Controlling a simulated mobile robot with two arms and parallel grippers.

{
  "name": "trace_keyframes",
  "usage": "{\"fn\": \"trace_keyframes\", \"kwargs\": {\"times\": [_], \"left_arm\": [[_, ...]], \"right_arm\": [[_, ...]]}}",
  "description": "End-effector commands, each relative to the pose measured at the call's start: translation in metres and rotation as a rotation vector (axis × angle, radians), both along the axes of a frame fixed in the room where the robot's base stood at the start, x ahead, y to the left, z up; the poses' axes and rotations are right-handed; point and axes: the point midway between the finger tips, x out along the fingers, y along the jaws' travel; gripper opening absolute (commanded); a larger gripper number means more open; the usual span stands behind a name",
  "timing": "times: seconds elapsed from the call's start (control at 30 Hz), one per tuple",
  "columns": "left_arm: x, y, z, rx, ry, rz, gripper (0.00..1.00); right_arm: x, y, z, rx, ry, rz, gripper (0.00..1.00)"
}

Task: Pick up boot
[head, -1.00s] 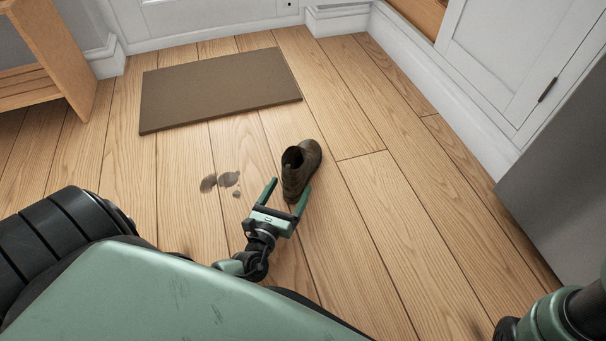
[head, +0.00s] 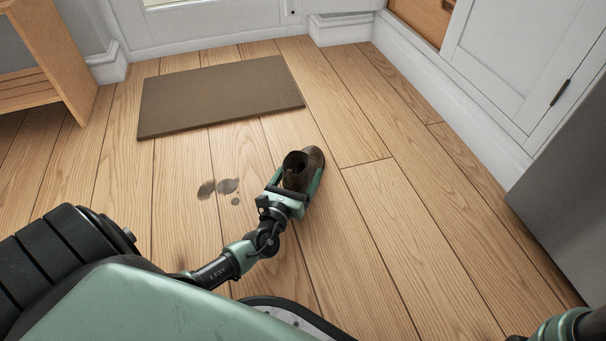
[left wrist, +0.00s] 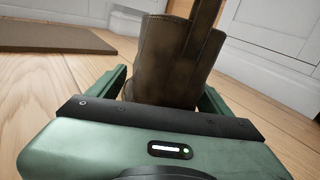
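A dark brown boot (head: 304,168) stands upright on the wooden floor, its opening facing up. My left gripper (head: 297,182) reaches it from the near side, with one green finger on each side of the boot. In the left wrist view the boot (left wrist: 172,60) rises between the two fingers of the left gripper (left wrist: 160,85). The fingertips are partly hidden by the boot. My right gripper is not in view; only part of the right arm shows at the lower right.
A brown doormat (head: 220,95) lies beyond the boot, before a white door. Dark wet-looking spots (head: 219,188) mark the floor left of the boot. A wooden bench (head: 45,60) stands at far left, a grey panel (head: 565,190) at right.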

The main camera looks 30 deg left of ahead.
Motion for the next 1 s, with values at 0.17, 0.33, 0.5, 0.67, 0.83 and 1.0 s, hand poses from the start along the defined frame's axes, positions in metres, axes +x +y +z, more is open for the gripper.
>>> {"fn": "trace_keyframes", "kwargs": {"times": [0.17, 0.33, 0.5, 0.67, 0.83, 1.0], "left_arm": [[0.0, 0.0, 0.0, 0.0, 0.0, 0.0, 0.28], [0.0, 0.0, 0.001, 0.001, -0.003, 0.0, 0.0], [0.0, 0.0, 0.001, 0.0, -0.002, 0.0, 0.0], [0.0, 0.0, 0.009, 0.0, -0.003, 0.001, 0.0], [0.0, 0.0, 0.03, 0.001, -0.004, 0.0, 0.0], [0.0, 0.0, 0.069, 0.0, -0.004, 0.0, 0.0]], "right_arm": [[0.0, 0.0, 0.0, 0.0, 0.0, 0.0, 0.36], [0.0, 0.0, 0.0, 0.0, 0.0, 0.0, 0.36], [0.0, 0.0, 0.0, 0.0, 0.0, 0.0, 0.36], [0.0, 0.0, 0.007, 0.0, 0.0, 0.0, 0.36], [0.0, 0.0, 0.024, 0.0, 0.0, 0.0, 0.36], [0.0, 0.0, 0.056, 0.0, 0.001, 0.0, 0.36]]}}
